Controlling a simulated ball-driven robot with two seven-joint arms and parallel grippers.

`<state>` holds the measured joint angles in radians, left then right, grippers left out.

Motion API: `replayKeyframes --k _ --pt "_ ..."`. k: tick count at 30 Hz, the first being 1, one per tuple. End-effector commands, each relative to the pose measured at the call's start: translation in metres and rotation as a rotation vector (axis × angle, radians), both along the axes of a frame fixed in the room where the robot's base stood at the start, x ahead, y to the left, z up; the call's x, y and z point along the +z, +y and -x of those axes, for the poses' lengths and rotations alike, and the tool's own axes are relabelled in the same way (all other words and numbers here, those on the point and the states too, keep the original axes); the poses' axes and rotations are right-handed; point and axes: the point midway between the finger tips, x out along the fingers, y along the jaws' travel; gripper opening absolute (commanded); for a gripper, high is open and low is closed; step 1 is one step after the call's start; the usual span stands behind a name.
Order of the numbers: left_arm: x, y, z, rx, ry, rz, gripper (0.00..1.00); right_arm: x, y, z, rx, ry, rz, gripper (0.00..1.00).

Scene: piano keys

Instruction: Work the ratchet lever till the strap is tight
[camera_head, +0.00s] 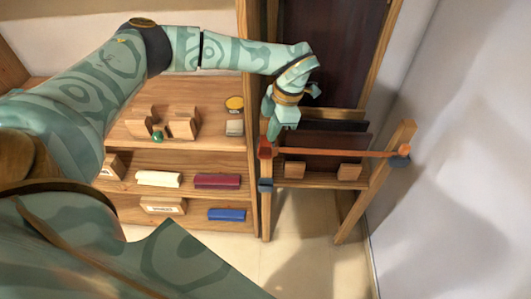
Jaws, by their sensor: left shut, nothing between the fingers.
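An orange strap (335,154) runs nearly level across the front of a wooden frame, from its left post to its right post. A red-orange block (265,147) sits at the strap's left end, and a dark blue piece (400,162) sits at its right end. I cannot tell which small part is the ratchet lever. My left gripper (276,124) is shut and empty, pointing down just above the red-orange block. From this angle I cannot tell whether it touches the block. My right gripper is out of view.
The wooden frame (358,205) holds dark panels and small wooden blocks behind the strap. A wooden shelf unit (190,118) with boxes and coloured rolls stands at the left. A white wall (450,170) is close on the right. The floor (305,255) in front is clear.

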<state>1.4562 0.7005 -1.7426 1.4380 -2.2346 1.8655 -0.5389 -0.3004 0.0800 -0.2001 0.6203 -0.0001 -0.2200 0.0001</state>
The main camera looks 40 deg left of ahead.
Motion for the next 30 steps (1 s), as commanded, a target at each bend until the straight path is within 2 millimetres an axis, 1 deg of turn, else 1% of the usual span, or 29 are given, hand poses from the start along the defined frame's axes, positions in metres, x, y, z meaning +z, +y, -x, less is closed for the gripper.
replayKeyframes --k 1,7,12,24,26,30 --pt "-0.013 0.001 0.001 0.000 0.003 0.000 0.00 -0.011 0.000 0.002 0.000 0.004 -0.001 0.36" --pt "-0.031 0.004 0.005 0.001 0.002 0.001 0.00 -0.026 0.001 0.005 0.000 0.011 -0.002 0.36" --pt "-0.037 0.005 0.007 0.000 0.001 0.001 0.00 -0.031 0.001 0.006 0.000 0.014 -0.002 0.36" --pt "-0.037 0.006 0.007 0.000 0.000 0.000 0.00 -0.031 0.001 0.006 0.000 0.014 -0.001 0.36" --pt "-0.040 0.006 0.007 0.000 0.001 0.001 0.00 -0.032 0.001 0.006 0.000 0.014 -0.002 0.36" --pt "-0.052 0.006 0.007 0.000 0.001 0.000 0.00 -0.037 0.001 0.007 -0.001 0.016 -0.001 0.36"
